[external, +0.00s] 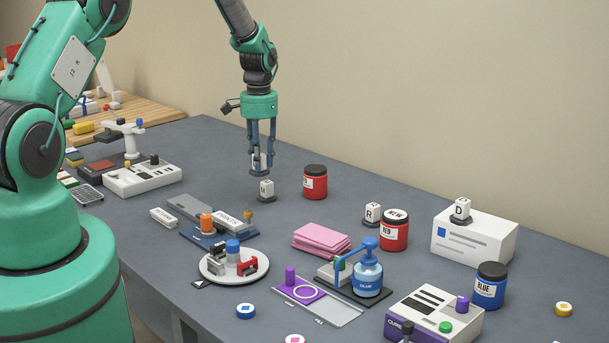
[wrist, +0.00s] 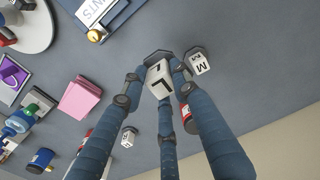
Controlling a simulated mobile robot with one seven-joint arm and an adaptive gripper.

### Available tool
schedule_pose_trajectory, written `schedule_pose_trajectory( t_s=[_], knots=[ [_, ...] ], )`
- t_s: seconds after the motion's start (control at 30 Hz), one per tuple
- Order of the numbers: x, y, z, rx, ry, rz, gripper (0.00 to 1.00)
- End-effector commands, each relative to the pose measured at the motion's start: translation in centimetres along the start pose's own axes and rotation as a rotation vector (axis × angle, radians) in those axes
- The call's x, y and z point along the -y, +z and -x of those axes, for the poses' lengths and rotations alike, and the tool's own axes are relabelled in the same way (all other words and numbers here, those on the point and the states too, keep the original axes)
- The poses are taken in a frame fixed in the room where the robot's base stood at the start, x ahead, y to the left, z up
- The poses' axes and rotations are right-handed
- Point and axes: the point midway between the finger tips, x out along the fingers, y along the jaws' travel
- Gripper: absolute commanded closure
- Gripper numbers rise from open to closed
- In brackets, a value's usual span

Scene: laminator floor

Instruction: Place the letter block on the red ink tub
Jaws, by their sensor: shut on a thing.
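My gripper (external: 259,158) has its three blue fingers shut on a white letter block (external: 257,164) with a dark base; the fingers partly cover it. The held block also shows between the fingers in the wrist view (wrist: 159,76); I cannot read its letter surely. One red ink tub (external: 315,182) with a black lid stands right of my gripper, partly behind a finger in the wrist view (wrist: 189,119). Another red ink tub (external: 394,232) stands farther right, labelled RED. The held block is apart from both tubs.
A block marked M (wrist: 200,63) stands close by the held block. An R block (external: 372,212) stands beside the farther red tub, and a D block (external: 461,208) sits on a white box (external: 475,243). Pink sheets (external: 321,238) and a blue pump bottle (external: 368,276) lie nearer the front.

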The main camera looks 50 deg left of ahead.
Motion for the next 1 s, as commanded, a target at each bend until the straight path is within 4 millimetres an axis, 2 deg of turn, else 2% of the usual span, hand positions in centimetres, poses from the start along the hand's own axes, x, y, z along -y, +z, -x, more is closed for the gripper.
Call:
schedule_pose_trajectory(
  t_s=[0.03, 0.1, 0.2, 0.33, 0.47, 0.83, 1.0],
  knots=[
    [-1.6, -0.8, 0.9, -0.002, -0.001, 0.0, 1.0],
    [-3.4, -1.5, 1.5, -0.002, -0.001, 0.006, 1.0],
    [-5.4, -2.2, 2.1, -0.002, -0.001, 0.014, 1.0],
    [-6.9, -2.7, 2.5, -0.001, -0.001, 0.022, 1.0],
    [-7.4, -2.9, 2.6, -0.001, -0.001, 0.024, 1.0],
    [-7.4, -3.0, 2.6, -0.001, -0.001, 0.025, 1.0],
    [-7.2, -3.8, 2.5, -0.002, -0.001, 0.025, 1.0]
  ],
)
